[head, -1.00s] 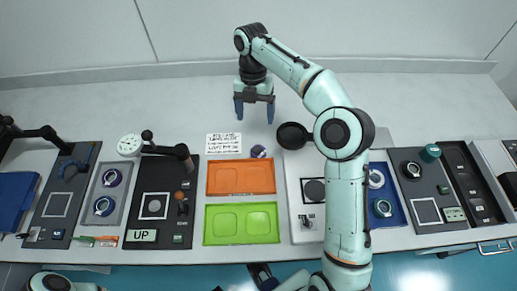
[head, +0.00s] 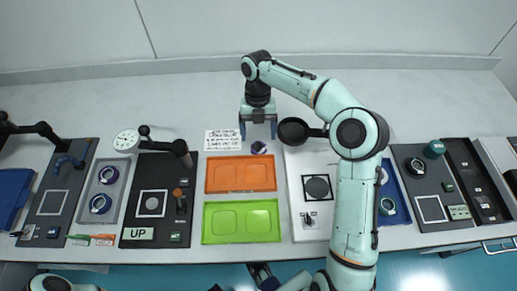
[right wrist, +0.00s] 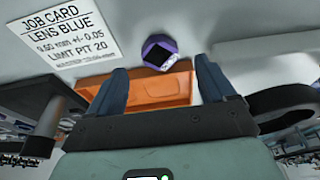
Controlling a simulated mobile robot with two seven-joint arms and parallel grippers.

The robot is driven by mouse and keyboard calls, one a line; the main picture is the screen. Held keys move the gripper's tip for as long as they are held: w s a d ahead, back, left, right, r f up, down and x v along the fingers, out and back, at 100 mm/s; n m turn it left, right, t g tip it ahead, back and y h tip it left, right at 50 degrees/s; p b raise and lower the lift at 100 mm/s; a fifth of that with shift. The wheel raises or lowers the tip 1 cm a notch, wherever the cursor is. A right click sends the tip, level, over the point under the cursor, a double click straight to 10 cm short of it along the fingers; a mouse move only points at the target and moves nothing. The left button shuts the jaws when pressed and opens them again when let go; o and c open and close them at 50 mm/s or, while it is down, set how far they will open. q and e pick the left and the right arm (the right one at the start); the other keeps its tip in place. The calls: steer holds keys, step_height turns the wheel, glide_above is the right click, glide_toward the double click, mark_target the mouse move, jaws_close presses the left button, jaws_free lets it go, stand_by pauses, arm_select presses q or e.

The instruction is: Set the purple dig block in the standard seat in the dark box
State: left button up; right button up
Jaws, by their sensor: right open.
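The purple dig block (head: 258,148) sits on the pale table just behind the orange tray. In the right wrist view the purple block (right wrist: 159,52) shows a dark square face and lies past the fingertips, between their lines. My right gripper (head: 258,131) is open and empty, just behind the block, its fingers pointing down. Its two blue fingers (right wrist: 160,68) stand wide apart in the wrist view. A long dark box (head: 466,172) with recesses stands at the far right; which recess is the standard seat I cannot tell. My left gripper cannot be made out.
The orange tray (head: 207,174) and green tray (head: 206,223) lie in front of the block. A job card (head: 223,140) lies left of it. A black round pan-like item (head: 293,130) is close right of the gripper. Dark panels with instruments stand left and right. The table behind is clear.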

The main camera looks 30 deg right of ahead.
mark_target(259, 147)
steer(key=x, duration=0.4)
steer(key=shift+f+b, duration=0.2)
steer(key=shift+b, duration=0.2)
steer(key=c, duration=1.3)
steer(key=shift+o, duration=0.2)
steer(key=shift+r, duration=0.1)
